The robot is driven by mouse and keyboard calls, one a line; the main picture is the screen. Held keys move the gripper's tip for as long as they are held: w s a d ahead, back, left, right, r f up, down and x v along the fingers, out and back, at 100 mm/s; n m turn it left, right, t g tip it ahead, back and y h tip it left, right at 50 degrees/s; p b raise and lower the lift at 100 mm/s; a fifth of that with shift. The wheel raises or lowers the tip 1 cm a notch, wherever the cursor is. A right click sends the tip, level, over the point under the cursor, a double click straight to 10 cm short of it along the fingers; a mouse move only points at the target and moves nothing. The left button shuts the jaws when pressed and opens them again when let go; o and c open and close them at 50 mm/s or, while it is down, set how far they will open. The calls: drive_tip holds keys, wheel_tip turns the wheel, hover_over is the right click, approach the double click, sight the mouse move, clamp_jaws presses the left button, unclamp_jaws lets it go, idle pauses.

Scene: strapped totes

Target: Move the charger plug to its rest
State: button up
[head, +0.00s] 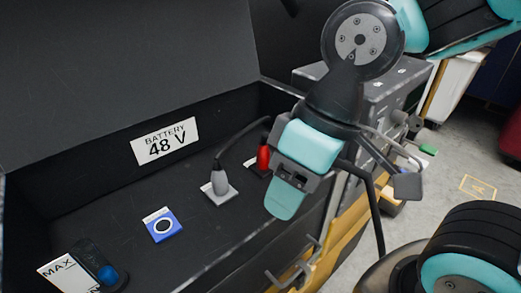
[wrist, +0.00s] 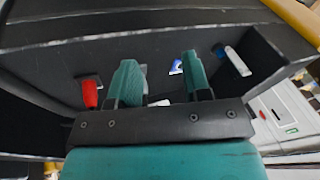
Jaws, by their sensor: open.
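A grey plug (head: 220,182) stands upright on a small pale plate in the dark battery bay in the head view. A black cable runs from its top toward a red plug (head: 263,158), which stands further right on a white plate. The red plug also shows in the wrist view (wrist: 90,93), left of my fingers. My gripper (head: 286,203) is open and empty, right of both plugs. In the wrist view its teal fingers (wrist: 161,68) stand apart; the grey plug is not clearly visible there.
The raised lid (head: 120,60) is behind the bay, above a "BATTERY 48 V" label (head: 165,140). A blue-ended black part (head: 105,272) sits by a "MAX" label (head: 68,272). A grey box (head: 385,90) stands right of the bay. The bay's floor between parts is clear.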

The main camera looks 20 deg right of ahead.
drive_tip(key=shift+o, duration=0.8)
drive_tip(key=shift+w+r, duration=0.15)
drive_tip(key=shift+r, duration=0.05)
wheel_tip(320, 180, up, 3)
drive_tip(key=n+h+p, duration=0.3)
drive_tip(key=n+p, duration=0.6)
drive_tip(key=p, duration=1)
hover_over(264, 136)
drive_tip(key=s+a, duration=0.3)
drive_tip(key=w+d+f+n+p, duration=0.2)
drive_tip(key=n+p, duration=0.1)
drive_tip(key=w+f+n+h+p, duration=0.1)
drive_tip(key=f+n, duration=0.1)
drive_tip(key=shift+d+p, duration=0.4)
drive_tip(key=shift+d+f+n, duration=0.1)
drive_tip(key=shift+f+n, duration=0.2)
drive_tip(key=shift+f, duration=0.15)
